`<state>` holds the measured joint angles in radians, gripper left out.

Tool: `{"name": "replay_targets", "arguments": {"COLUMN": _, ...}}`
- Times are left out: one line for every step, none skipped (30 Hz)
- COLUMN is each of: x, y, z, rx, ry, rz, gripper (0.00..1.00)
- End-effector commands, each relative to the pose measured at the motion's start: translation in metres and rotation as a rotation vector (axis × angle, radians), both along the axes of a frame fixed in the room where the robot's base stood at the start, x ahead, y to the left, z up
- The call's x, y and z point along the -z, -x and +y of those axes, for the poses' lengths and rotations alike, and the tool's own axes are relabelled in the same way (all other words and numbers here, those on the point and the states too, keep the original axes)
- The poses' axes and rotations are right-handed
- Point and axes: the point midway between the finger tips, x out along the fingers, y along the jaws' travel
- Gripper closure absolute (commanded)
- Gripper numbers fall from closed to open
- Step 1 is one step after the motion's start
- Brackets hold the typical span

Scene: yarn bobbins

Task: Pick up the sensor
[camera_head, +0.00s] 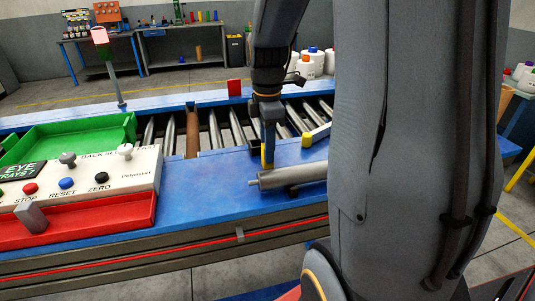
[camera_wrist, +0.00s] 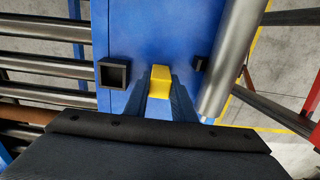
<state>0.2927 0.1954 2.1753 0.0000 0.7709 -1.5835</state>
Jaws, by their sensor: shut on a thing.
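The yellow block shows between the fingertips in the wrist view and as a yellow tip below the fingers in the head view (camera_head: 267,159). The fingers hide part of it. I cannot tell whether its lower end touches the blue surface.
A grey cylinder (camera_head: 285,177) lies just in front of my gripper. A dark hollow square socket (camera_wrist: 113,73) is beside it. Another yellow piece (camera_head: 318,134) sits to the right. The control panel (camera_head: 120,168), green tray (camera_head: 70,135) and red tray (camera_head: 100,220) stand left.

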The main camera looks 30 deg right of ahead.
Motion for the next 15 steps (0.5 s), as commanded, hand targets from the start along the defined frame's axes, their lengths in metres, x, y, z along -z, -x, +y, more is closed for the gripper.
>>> {"name": "replay_targets", "arguments": {"x": -0.001, "y": 0.000, "z": 0.000, "rx": 0.000, "ry": 0.000, "rz": -0.001, "gripper": 1.00}}
{"name": "replay_targets", "arguments": {"x": -0.002, "y": 0.000, "z": 0.000, "rx": 0.000, "ry": 0.000, "rz": -0.001, "gripper": 1.00}}
{"name": "replay_targets", "arguments": {"x": -0.004, "y": -0.001, "z": 0.000, "rx": 0.000, "ry": 0.001, "rz": -0.002, "gripper": 1.00}}
{"name": "replay_targets", "arguments": {"x": -0.006, "y": -0.001, "z": 0.000, "rx": 0.000, "ry": 0.001, "rz": -0.003, "gripper": 1.00}}
{"name": "replay_targets", "arguments": {"x": -0.009, "y": -0.001, "z": 0.000, "rx": 0.000, "ry": 0.001, "rz": -0.003, "gripper": 1.00}}
{"name": "replay_targets", "arguments": {"x": -0.014, "y": -0.001, "z": 0.000, "rx": 0.000, "ry": 0.001, "rz": -0.005, "gripper": 1.00}}
{"name": "replay_targets", "arguments": {"x": -0.019, "y": -0.001, "z": 0.000, "rx": 0.000, "ry": 0.001, "rz": -0.005, "gripper": 1.00}}
{"name": "replay_targets", "arguments": {"x": -0.024, "y": -0.001, "z": 0.000, "rx": 0.000, "ry": 0.001, "rz": -0.005, "gripper": 1.00}}
{"name": "replay_targets", "arguments": {"x": -0.032, "y": -0.002, "z": 0.000, "rx": 0.000, "ry": 0.002, "rz": -0.007, "gripper": 1.00}}
{"name": "replay_targets", "arguments": {"x": -0.038, "y": -0.002, "z": -0.001, "rx": 0.000, "ry": 0.002, "rz": -0.007, "gripper": 1.00}}
{"name": "replay_targets", "arguments": {"x": -0.044, "y": -0.002, "z": 0.000, "rx": 0.000, "ry": 0.002, "rz": -0.007, "gripper": 1.00}}
{"name": "replay_targets", "arguments": {"x": -0.052, "y": -0.001, "z": 0.000, "rx": 0.000, "ry": 0.002, "rz": -0.006, "gripper": 1.00}}
{"name": "replay_targets", "arguments": {"x": -0.058, "y": -0.002, "z": 0.000, "rx": 0.000, "ry": 0.002, "rz": -0.006, "gripper": 1.00}}
{"name": "replay_targets", "arguments": {"x": -0.064, "y": -0.002, "z": 0.000, "rx": 0.000, "ry": 0.002, "rz": -0.006, "gripper": 1.00}}
{"name": "replay_targets", "arguments": {"x": -0.070, "y": -0.002, "z": 0.000, "rx": 0.000, "ry": 0.002, "rz": -0.006, "gripper": 1.00}}
